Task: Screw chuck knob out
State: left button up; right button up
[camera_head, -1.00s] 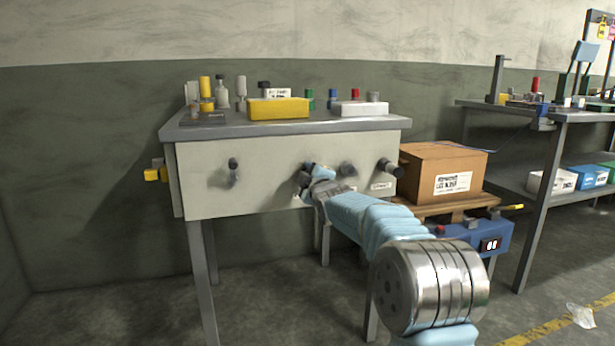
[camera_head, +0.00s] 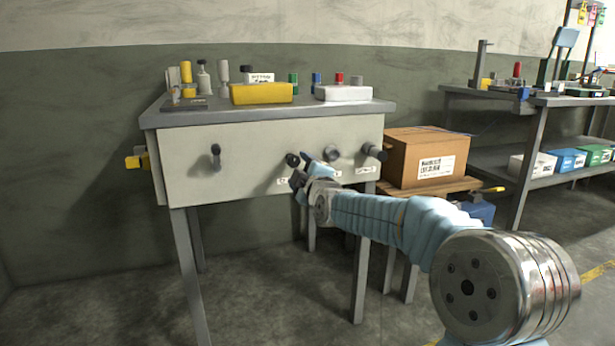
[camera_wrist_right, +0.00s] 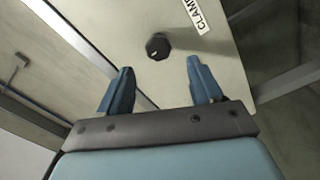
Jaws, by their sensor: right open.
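The front panel (camera_head: 240,170) of a grey bench carries several dark knobs in a row. One black knob (camera_head: 292,160) is right at my right gripper (camera_head: 300,173), which is open and empty. In the right wrist view a dark faceted knob (camera_wrist_right: 158,46) with a small white mark stands beyond and between the open fingertips (camera_wrist_right: 160,68), apart from both. A label reading "CLAMP" (camera_wrist_right: 203,15) is up and right of it. I cannot tell which knob is the chuck knob; the head view's labels are too small to read. My left gripper is not in view.
A grey knob (camera_head: 331,153) and a larger knob (camera_head: 373,152) are to the right; another knob (camera_head: 215,155) is at left. A cardboard box (camera_head: 425,160) stands right of the bench. Bottles and a yellow box (camera_head: 262,94) are on top.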

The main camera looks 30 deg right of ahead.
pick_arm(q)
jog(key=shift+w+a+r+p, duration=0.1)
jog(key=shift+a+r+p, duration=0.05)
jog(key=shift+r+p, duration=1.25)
pick_arm(e)
jog(key=shift+v, duration=2.45)
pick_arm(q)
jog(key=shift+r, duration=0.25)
